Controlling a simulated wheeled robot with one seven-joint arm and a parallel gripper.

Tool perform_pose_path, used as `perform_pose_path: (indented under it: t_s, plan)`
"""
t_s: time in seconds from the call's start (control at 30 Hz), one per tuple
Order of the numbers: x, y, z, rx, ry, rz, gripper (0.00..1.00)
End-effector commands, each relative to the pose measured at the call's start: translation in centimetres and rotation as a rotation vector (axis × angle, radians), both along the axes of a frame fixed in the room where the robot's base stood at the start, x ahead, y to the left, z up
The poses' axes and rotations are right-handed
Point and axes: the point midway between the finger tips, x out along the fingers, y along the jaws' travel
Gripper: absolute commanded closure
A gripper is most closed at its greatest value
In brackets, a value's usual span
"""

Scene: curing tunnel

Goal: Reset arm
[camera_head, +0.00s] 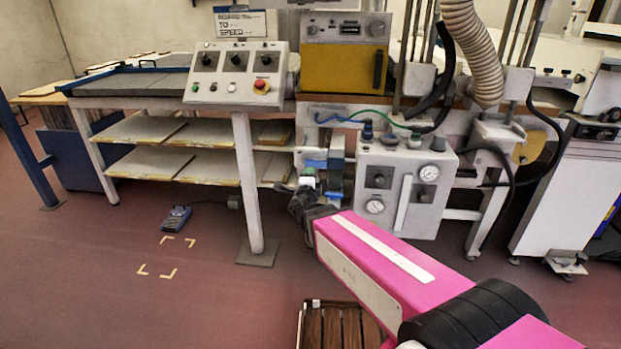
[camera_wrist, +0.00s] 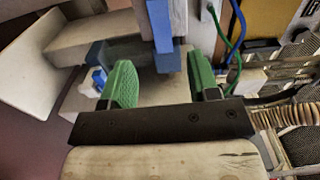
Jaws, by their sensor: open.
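My gripper (camera_wrist: 163,78) is open in the wrist view, with its two green fingers apart. No object is held between them. A blue-and-grey upright part (camera_wrist: 165,35) shows between and beyond the fingertips, and I cannot tell how near it is. In the head view my pink arm reaches forward from the lower right. My gripper (camera_head: 308,176) is small there, low in front of the machine, close to the left of the blue-and-grey upright fitting (camera_head: 335,170). I cannot tell whether it touches that fitting.
A grey gauge box (camera_head: 405,190) stands right of my gripper. Shelves with boards (camera_head: 190,165) and a table leg (camera_head: 247,185) are to the left. A slatted wooden piece (camera_head: 340,328) sits below my arm. The left foreground floor is clear.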

Motion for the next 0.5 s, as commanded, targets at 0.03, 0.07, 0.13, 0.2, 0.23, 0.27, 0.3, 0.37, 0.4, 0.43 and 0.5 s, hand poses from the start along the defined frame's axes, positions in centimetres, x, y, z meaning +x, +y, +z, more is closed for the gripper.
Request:
perform_pose_path:
  t_s: [0.03,0.07,0.13,0.2,0.23,0.27,0.3,0.37,0.4,0.43,0.5]
  plan:
    - [0.0,0.0,0.0,0.000,0.000,0.000,0.45]
    - [0.0,0.0,0.0,0.000,0.000,0.000,0.45]
    - [0.1,-0.2,0.0,0.012,0.001,-0.005,0.45]
    - [0.1,-0.8,-0.1,0.062,0.004,-0.025,0.45]
    - [0.2,-1.3,-0.2,0.100,0.006,-0.041,0.45]
    - [0.2,-1.9,-0.3,0.146,0.008,-0.060,0.45]
    - [0.3,-3.0,-0.6,0.224,0.011,-0.093,0.45]
    - [0.4,-4.8,-1.0,0.371,0.012,-0.156,0.45]
    - [0.4,-6.2,-1.4,0.486,0.009,-0.206,0.45]
    - [0.4,-7.4,-1.8,0.577,0.004,-0.249,0.45]
    - [0.1,-10.0,-2.7,0.797,-0.016,-0.356,0.45]
